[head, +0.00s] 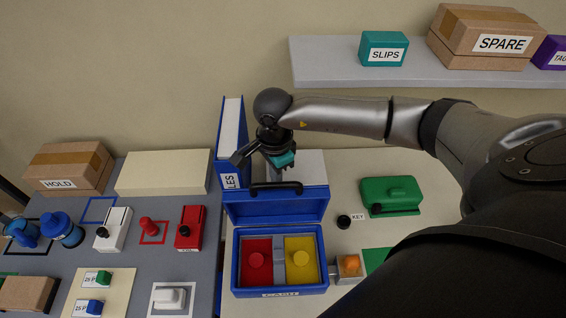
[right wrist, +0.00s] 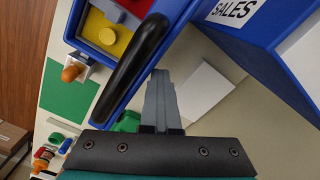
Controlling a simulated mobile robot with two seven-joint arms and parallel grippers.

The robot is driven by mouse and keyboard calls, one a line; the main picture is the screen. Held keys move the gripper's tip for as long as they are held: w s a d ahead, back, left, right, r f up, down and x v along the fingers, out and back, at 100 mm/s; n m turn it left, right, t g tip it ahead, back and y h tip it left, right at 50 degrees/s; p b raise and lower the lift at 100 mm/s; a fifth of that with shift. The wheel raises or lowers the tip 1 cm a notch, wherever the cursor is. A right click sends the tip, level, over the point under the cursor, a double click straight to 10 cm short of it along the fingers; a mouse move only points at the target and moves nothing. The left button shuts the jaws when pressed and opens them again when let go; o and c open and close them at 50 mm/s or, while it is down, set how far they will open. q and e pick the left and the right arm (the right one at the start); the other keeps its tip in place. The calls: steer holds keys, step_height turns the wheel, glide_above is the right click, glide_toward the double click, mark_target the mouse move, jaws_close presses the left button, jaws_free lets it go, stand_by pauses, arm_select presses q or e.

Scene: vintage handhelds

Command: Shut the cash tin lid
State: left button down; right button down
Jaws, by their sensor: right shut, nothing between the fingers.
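The blue cash tin (head: 279,292) stands open on the light table, with a red and a yellow compartment inside. Its lid (head: 276,208) is raised at the back of the tin, with a dark handle (head: 275,187) along its upper edge. In the right wrist view the black handle (right wrist: 130,70) crosses in front of the tin, near my fingertips. My right gripper (head: 278,172) is shut and empty, behind and above the lid; its grey fingers (right wrist: 160,88) show pressed together. I cannot tell whether they touch the lid. My left gripper is out of view.
A blue SALES binder (head: 231,125) stands close left of my right gripper. A shelf (head: 340,67) overhangs behind.

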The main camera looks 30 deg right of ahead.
steer(key=shift+s+a+r+p, duration=0.1)
steer(key=shift+s+a+p, duration=0.25)
steer(key=shift+s, duration=0.25)
steer(key=shift+s+a+p, duration=0.2)
steer(key=shift+s+a, duration=0.2)
steer(key=shift+s, duration=0.2)
steer(key=shift+s+a+p, duration=0.15)
steer(key=shift+s+a, duration=0.25)
steer(key=shift+s, duration=0.25)
steer(key=shift+s+a+p, duration=0.15)
steer(key=shift+s+a, duration=0.25)
steer(key=shift+s, duration=0.2)
steer(key=shift+f, duration=0.2)
steer(key=shift+s+a+f, duration=0.2)
steer(key=shift+s+a, duration=0.15)
steer(key=shift+s, duration=0.25)
steer(key=shift+s+a+f, duration=0.15)
steer(key=shift+s+a, duration=0.2)
steer(key=shift+s, duration=0.25)
